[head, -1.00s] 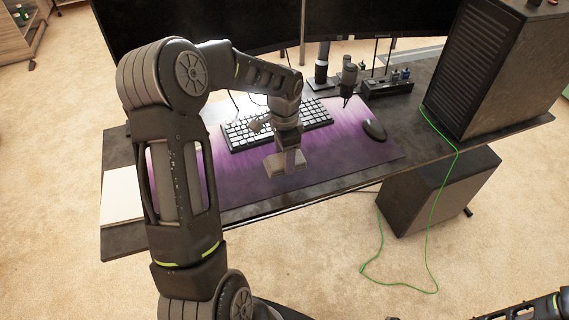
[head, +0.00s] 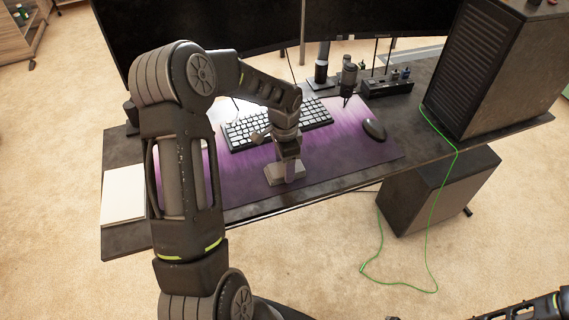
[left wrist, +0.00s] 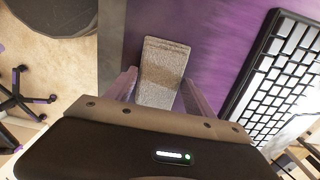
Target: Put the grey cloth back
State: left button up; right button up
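The grey cloth (left wrist: 162,72) lies on the purple desk mat (left wrist: 215,45), close to the mat's front edge. My left gripper (left wrist: 160,88) is open, with one finger on each side of the cloth's near part. I cannot tell whether the fingers touch it. In the head view my left gripper (head: 287,168) is low over the front of the mat and partly hides the cloth. My right gripper is out of view; only part of my right arm shows at the bottom right corner.
The keyboard (head: 245,131) lies behind the gripper, with the mouse (head: 374,130) to the right. A white pad (head: 123,195) lies at the desk's left end. Monitors (head: 190,25) and a small microphone (head: 348,78) stand at the back. A computer case (head: 490,75) stands at the right.

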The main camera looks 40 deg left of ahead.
pick_arm(q)
jog(key=o, duration=0.4)
jog(key=shift+r, duration=0.1)
notch_tip(320, 180, up, 12)
jog(key=shift+r, duration=0.1)
dwell(0.4)
dwell(0.5)
